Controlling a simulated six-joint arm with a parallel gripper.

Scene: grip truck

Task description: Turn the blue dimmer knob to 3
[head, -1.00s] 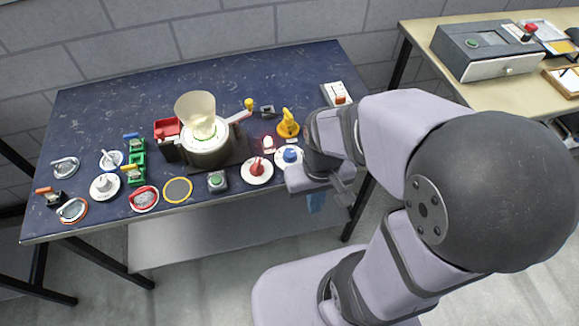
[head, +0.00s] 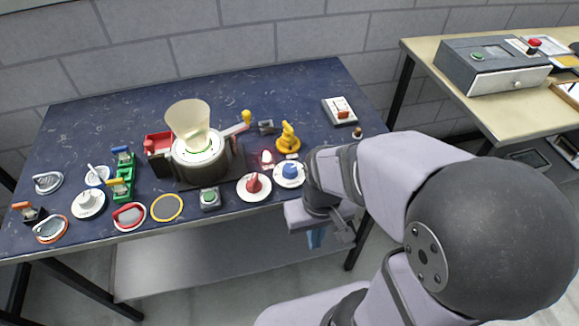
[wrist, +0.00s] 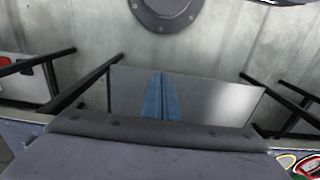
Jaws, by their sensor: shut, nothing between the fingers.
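The blue dimmer knob (head: 290,170) sits on a round white dial plate near the front right edge of the dark blue table. The marks on its dial are too small to read. My gripper (head: 315,238) hangs just beyond the table's front edge, to the right of and below the blue knob, apart from it. In the wrist view its two blue fingers (wrist: 160,97) point away from the camera and lie together, shut and empty. The blue knob does not show in the wrist view.
A red knob (head: 253,184) on a similar plate stands just left of the blue one. A yellow figure-like object (head: 288,138), a glowing red lamp (head: 267,157) and a machine with a funnel (head: 190,118) stand nearby. A switch box (head: 341,111) is behind right.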

